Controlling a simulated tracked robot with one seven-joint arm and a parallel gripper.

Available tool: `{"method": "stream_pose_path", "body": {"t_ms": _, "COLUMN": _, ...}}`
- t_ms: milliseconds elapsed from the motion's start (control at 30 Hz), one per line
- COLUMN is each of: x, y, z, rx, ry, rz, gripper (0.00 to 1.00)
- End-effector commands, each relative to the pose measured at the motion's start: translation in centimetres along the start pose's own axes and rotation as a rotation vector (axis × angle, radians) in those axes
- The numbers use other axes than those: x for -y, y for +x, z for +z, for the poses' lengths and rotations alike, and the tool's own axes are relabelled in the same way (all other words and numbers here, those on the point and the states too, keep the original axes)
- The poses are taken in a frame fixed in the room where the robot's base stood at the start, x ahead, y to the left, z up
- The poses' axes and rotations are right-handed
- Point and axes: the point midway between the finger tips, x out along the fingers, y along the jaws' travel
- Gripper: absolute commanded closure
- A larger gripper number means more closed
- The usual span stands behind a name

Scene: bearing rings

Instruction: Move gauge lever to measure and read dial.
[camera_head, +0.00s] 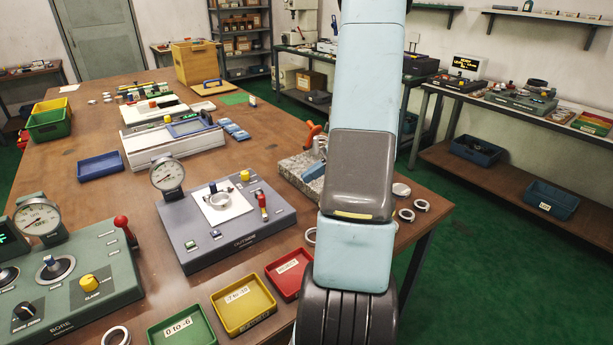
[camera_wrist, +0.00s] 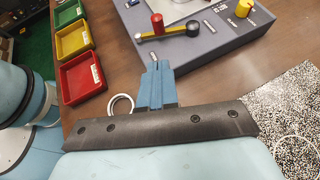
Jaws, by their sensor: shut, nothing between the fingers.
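The grey gauge block (camera_head: 235,235) stands mid-table with a round dial (camera_head: 167,174) on a post at its back left. The dial's reading is too small to make out. A metal ring (camera_head: 218,200) lies on its white plate. My gripper (camera_wrist: 155,62), with blue fingers, is shut and empty, just short of the gauge's edge and apart from the lever. My arm hides it in the head view.
Red (camera_head: 289,272), yellow (camera_head: 243,305) and green (camera_head: 182,329) trays line the front edge. A loose ring (camera_wrist: 120,106) lies beside my fingers. A speckled stone block (camera_head: 297,170) stands at right. The green bore gauge (camera_head: 75,280) with its own red lever is at left.

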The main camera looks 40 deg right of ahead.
Motion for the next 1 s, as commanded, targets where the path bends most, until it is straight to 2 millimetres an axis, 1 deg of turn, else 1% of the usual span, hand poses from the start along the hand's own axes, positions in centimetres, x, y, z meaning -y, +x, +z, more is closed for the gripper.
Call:
{"method": "stream_pose_path", "body": {"t_ms": 33, "x": -0.1, "y": 0.9, "z": 0.0, "rx": 0.003, "ry": 0.001, "rz": 0.003, "gripper": 1.0}}
{"method": "stream_pose_path", "body": {"t_ms": 100, "x": 0.0, "y": 2.2, "z": 0.1, "rx": 0.002, "ry": 0.001, "rz": 0.003, "gripper": 1.0}}
{"method": "stream_pose_path", "body": {"t_ms": 433, "x": -0.1, "y": 7.9, "z": 0.1, "rx": 0.002, "ry": 0.0, "rz": 0.004, "gripper": 1.0}}
{"method": "stream_pose_path", "body": {"t_ms": 500, "x": -0.1, "y": 8.7, "z": 0.7, "rx": 0.001, "ry": -0.001, "rz": 0.002, "gripper": 1.0}}
{"method": "stream_pose_path", "body": {"t_ms": 700, "x": 0.0, "y": 10.5, "z": 1.7, "rx": 0.0, "ry": -0.001, "rz": 0.002, "gripper": 1.0}}
{"method": "stream_pose_path", "body": {"t_ms": 833, "x": 0.0, "y": 10.9, "z": 2.0, "rx": 0.0, "ry": 0.0, "rz": 0.001, "gripper": 1.0}}
{"method": "stream_pose_path", "body": {"t_ms": 1000, "x": 0.0, "y": 11.0, "z": 2.0, "rx": 0.0, "ry": 0.0, "rz": 0.0, "gripper": 1.0}}
